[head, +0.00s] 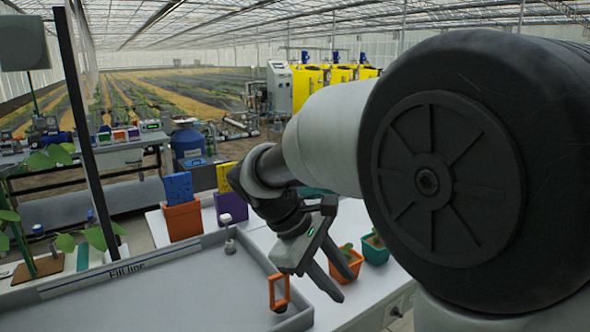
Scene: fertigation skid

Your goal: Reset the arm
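My arm reaches in from the right, and its large dark joint fills much of the right side of the head view. My gripper (346,287) hangs past the right rim of the grey tray (200,240), pointing down and to the right. Its two dark fingers stand apart, with nothing seen between them, so it looks open and empty. An orange pot with a small plant (346,264) is just behind the fingers, partly covered by them. I cannot tell whether they touch it.
An orange frame-shaped part (279,292) stands in the tray, left of my gripper. A small white-topped fitting (228,240) stands near its back wall. A teal pot (374,249) is to the right. An orange bin (183,219) and a purple bin (231,207) stand behind. A dark post (84,130) rises at left.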

